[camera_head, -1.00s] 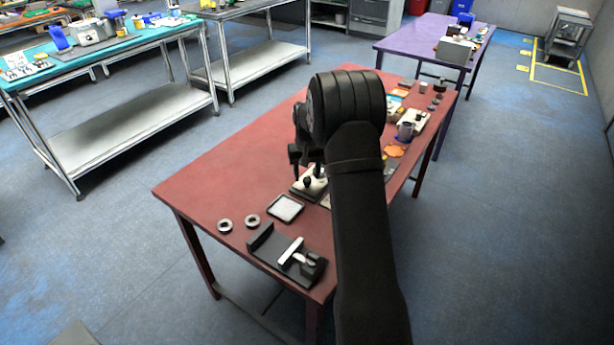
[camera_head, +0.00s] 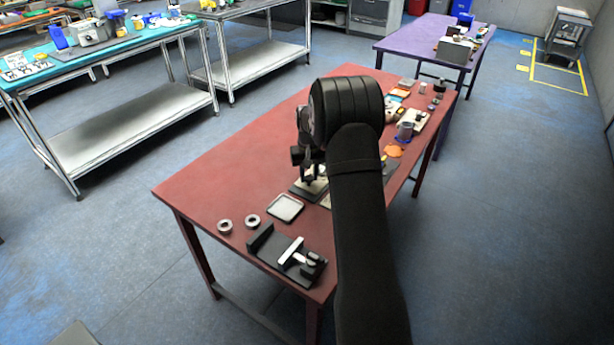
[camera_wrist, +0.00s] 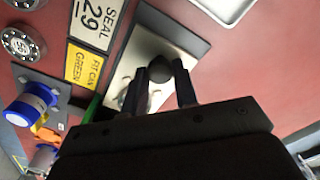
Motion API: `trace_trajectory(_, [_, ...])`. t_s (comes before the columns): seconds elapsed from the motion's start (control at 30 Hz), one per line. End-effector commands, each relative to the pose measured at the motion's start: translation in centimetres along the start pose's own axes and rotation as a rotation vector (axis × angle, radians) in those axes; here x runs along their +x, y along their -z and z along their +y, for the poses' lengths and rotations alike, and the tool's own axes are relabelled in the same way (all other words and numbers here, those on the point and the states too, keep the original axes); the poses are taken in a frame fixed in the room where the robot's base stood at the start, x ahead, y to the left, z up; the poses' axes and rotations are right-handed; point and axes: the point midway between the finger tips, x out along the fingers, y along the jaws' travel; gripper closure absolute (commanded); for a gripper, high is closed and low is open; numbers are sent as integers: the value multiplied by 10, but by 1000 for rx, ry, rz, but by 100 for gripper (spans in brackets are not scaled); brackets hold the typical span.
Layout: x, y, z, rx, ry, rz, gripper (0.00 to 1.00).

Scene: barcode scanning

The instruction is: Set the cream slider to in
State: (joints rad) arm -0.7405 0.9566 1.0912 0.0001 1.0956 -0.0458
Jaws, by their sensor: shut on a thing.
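The cream slider (camera_wrist: 187,42) is a pale plate on a dark base, with a dark round knob (camera_wrist: 160,68) on it in the wrist view. My gripper (camera_wrist: 160,72) has one finger on each side of the knob and is shut on it. In the head view the slider (camera_head: 318,187) is mostly hidden by my gripper (camera_head: 309,181) and arm, and the fingers reach down onto it. I cannot read any in or out marking on it.
A white-bottomed tray (camera_head: 285,208), two grey rings (camera_head: 252,220) and a black fixture with a light handle (camera_head: 290,255) lie towards the near end. In the wrist view a SEAL 29 card (camera_wrist: 92,24), a yellow card (camera_wrist: 83,67) and a blue-white cylinder (camera_wrist: 32,103) lie left of the slider.

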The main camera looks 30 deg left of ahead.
Motion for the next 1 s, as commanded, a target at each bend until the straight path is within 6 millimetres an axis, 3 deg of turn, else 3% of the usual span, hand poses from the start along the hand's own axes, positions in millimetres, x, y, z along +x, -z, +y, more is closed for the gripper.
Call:
trace_trajectory(0.3, [0, 36, 36, 2, 0, 3, 100])
trace_trajectory(0.7, [-1, 41, 40, 1, 0, 4, 100])
trace_trajectory(0.73, [-1, 41, 40, 0, 0, 4, 69])
trace_trajectory(0.8, [-1, 41, 40, 1, 0, 4, 56])
trace_trajectory(0.83, [-1, 41, 40, 1, 0, 4, 52])
trace_trajectory(1.0, [-1, 40, 40, 1, 0, 3, 52])
